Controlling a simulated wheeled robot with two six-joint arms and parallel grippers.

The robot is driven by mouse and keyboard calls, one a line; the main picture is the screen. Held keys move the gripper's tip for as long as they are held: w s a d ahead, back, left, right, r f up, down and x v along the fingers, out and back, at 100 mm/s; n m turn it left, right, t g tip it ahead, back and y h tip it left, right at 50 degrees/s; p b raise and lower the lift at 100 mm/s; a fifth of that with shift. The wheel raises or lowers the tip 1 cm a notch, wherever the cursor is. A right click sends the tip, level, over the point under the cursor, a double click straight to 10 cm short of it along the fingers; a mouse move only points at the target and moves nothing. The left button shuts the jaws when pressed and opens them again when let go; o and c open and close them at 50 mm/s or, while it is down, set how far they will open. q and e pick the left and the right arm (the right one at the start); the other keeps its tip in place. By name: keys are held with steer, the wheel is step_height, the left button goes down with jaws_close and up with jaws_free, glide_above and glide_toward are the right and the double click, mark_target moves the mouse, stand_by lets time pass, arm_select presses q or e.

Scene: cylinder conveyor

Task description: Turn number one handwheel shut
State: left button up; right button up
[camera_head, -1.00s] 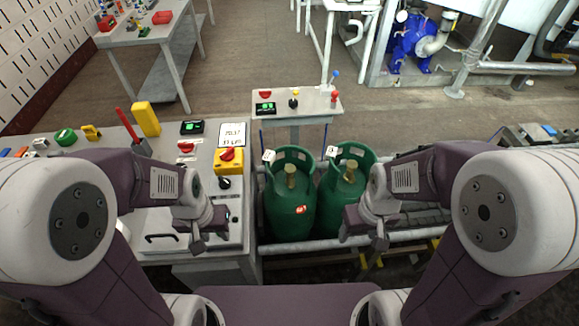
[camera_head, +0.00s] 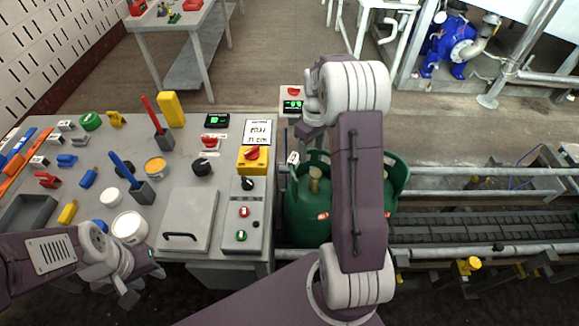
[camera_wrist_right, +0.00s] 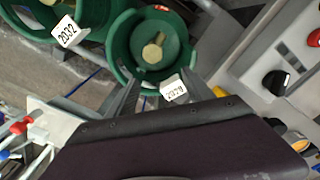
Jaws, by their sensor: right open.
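Two green gas cylinders stand side by side. The left cylinder (camera_head: 303,215) shows a brass handwheel (camera_head: 315,181) on top, inside its collar. The right cylinder (camera_head: 397,175) is mostly hidden behind my right arm. In the right wrist view the handwheel (camera_wrist_right: 153,51) of the cylinder tagged 2028 lies just beyond my right gripper (camera_wrist_right: 159,82). That gripper is open and empty, its fingers on either side of the collar's near edge. Another cylinder, tagged 2032 (camera_wrist_right: 66,31), is at the upper left there. My left gripper (camera_head: 142,283) hangs low at the bench's front; its jaw opening is unclear.
A grey bench (camera_head: 185,140) at the left holds tools, a lidded box (camera_head: 188,219) and a button panel (camera_head: 243,213). A conveyor (camera_head: 480,222) with rails runs off to the right.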

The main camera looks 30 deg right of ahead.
mark_target(317, 173)
steer(key=shift+m, duration=0.3)
steer(key=f, duration=0.3)
steer(key=s+d+f, duration=0.1)
steer(key=f, duration=0.2)
steer(key=s+d+f, duration=0.1)
steer(key=f, duration=0.3)
steer(key=shift+f+b, duration=0.1)
steer(key=shift+b, duration=0.2)
arm_select(q)
steer(key=shift+s+d+f, duration=0.15)
steer(key=shift+d+f, duration=0.05)
steer(key=shift+f, duration=0.1)
arm_select(e)
jaws_close()
arm_select(q)
steer(key=shift+r, duration=0.1)
